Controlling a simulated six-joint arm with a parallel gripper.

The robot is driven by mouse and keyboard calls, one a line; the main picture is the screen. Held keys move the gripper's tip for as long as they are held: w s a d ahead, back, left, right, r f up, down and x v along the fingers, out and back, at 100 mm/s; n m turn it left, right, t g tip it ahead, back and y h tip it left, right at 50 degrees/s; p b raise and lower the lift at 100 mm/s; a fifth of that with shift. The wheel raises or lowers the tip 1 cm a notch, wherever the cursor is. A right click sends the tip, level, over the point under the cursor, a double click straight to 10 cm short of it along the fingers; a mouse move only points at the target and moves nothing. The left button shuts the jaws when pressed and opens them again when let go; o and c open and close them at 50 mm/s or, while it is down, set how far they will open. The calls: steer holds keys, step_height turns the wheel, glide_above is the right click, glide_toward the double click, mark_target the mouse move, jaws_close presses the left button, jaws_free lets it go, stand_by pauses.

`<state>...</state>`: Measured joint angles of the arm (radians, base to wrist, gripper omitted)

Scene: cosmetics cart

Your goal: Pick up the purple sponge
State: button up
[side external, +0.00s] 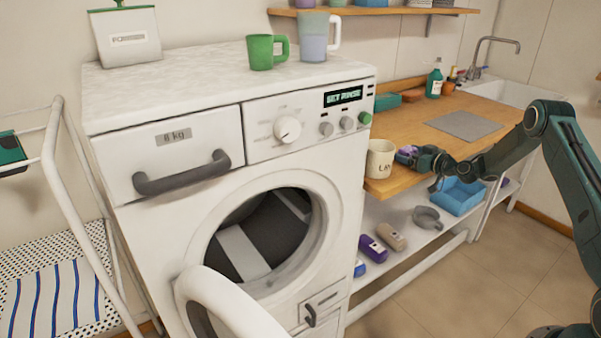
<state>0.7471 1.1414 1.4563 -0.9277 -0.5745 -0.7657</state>
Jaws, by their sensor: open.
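A small purple thing, apparently the purple sponge (404,154), is on the wooden counter at its front edge, just right of a cream mug (380,160). My gripper (422,157) is at the right side of the purple thing, low over the counter edge, with its jaws open. The gripper's dark body hides part of the purple thing. I cannot tell whether the fingers touch it.
The washing machine (222,150) stands left of the counter (470,105), its round door open. A shelf below holds a purple item (373,248), a beige item (391,235), a grey ring-shaped thing (428,218) and a blue tray (460,196). A grey mat (466,126) lies on the counter.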

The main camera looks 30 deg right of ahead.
mark_target(408, 148)
steer(key=shift+w, duration=0.25)
stand_by(0.3)
steer(key=c, duration=1.1)
steer(key=shift+o, duration=0.2)
steer(key=shift+r, duration=0.1)
step_height(408, 148, up, 20)
steer(key=shift+f, duration=0.3)
stand_by(0.3)
step_height(408, 148, down, 15)
steer(key=shift+f, duration=0.15)
stand_by(0.7)
